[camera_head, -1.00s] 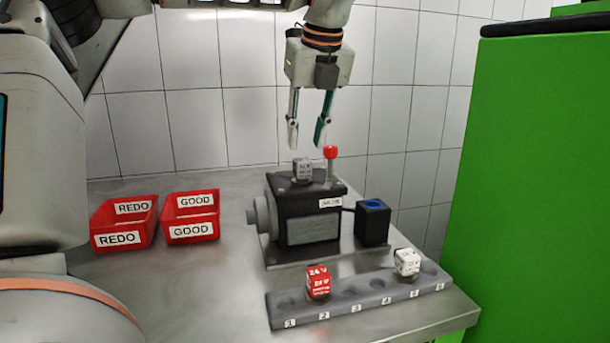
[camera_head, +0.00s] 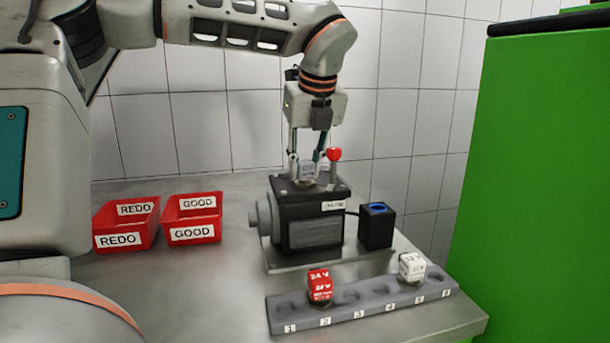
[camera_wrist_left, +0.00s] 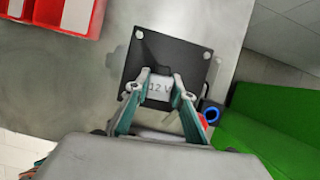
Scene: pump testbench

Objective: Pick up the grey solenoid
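The grey solenoid (camera_head: 307,173) sits on top of the black pump block (camera_head: 310,212). In the left wrist view the fingertips of my left gripper (camera_wrist_left: 155,84) flank the solenoid closely. I cannot tell whether they touch it. My right gripper is not in view.
A red-knobbed lever (camera_head: 335,155) stands close right of the fingers. A black box with a blue ring (camera_head: 376,226) is right of the pump. A numbered rack (camera_head: 372,306) in front holds a red solenoid (camera_head: 320,285) and a white one (camera_head: 412,267). Red REDO (camera_head: 128,222) and GOOD (camera_head: 192,218) bins stand left.

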